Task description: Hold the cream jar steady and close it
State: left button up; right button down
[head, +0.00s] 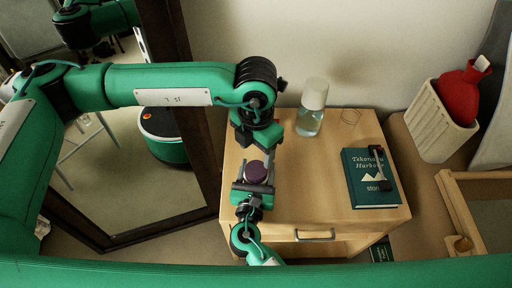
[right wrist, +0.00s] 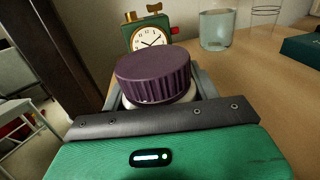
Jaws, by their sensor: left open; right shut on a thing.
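The cream jar has a ribbed purple lid (right wrist: 153,75) sitting on top of its white body (right wrist: 160,103). In the head view the purple lid (head: 256,171) shows near the front left of the wooden nightstand (head: 315,192). My right gripper (head: 254,183) comes from the front and is shut on the jar body, below the lid; its fingers flank the jar in the right wrist view. My left gripper (head: 263,149) is open, just behind and above the lid in the head view. I cannot tell whether the lid is fully tightened.
A green alarm clock (right wrist: 150,40) stands behind the jar. A clear glass carafe (head: 310,110) stands at the back of the nightstand. A dark-framed mirror (head: 195,110) is close on the left.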

aim_at(256, 169)
pick_arm(q)
jog(key=shift+f, duration=4)
jog(key=shift+c, duration=0.4)
jog(key=c, duration=0.7)
jog(key=o, duration=1.1)
jog(key=shift+c, duration=0.2)
jog(key=shift+r, duration=0.15)
jog(key=shift+r, duration=2.15)
jog(key=o, duration=0.6)
